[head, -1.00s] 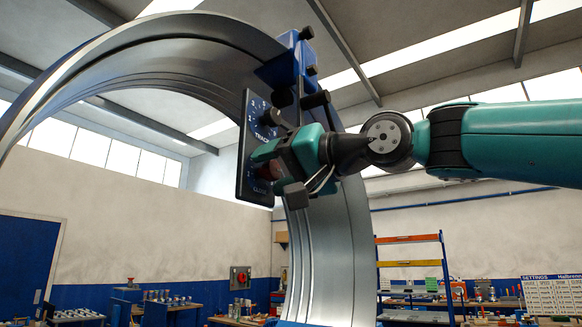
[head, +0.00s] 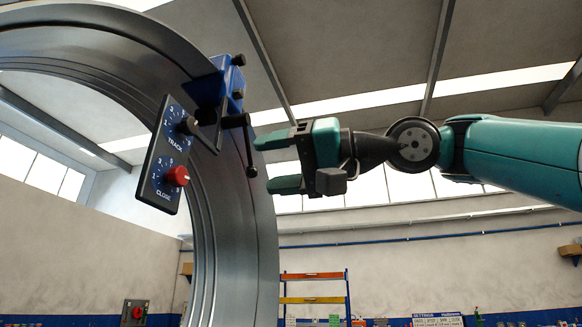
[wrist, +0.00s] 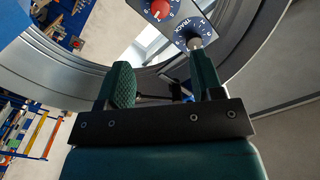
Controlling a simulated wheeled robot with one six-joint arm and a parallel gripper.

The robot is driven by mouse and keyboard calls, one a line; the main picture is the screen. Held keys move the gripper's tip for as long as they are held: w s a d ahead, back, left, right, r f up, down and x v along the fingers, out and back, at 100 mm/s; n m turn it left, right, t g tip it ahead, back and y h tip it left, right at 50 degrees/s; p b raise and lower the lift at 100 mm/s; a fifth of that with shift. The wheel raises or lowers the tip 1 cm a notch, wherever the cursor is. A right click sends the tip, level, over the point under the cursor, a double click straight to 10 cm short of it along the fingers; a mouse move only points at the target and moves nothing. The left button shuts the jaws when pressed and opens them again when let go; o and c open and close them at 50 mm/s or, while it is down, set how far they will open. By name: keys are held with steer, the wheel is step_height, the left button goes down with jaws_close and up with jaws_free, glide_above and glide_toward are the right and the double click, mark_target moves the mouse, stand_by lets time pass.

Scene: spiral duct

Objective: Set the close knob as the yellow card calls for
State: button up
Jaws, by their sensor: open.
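The red close knob (head: 177,175) sits on the lower dial of a dark tilted panel (head: 157,193) fixed to the big steel ring. A pale mark shows on the knob, but I cannot read which number it points to. The black track knob (head: 187,126) is above it. My gripper (head: 265,164) is open and empty, to the right of the panel and apart from it. In the wrist view the red knob (wrist: 160,9) lies beyond the fingertips (wrist: 160,70) at the top edge. I cannot make out a yellow card.
The steel ring (head: 262,235) curves around behind the panel. A blue clamp block (head: 228,85) with black handles (head: 250,145) stands between panel and gripper. A settings board (head: 437,320) is low at the back, its text too small to read. Shelves (head: 313,299) stand behind.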

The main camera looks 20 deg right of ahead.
steer(key=shift+v, duration=1.05)
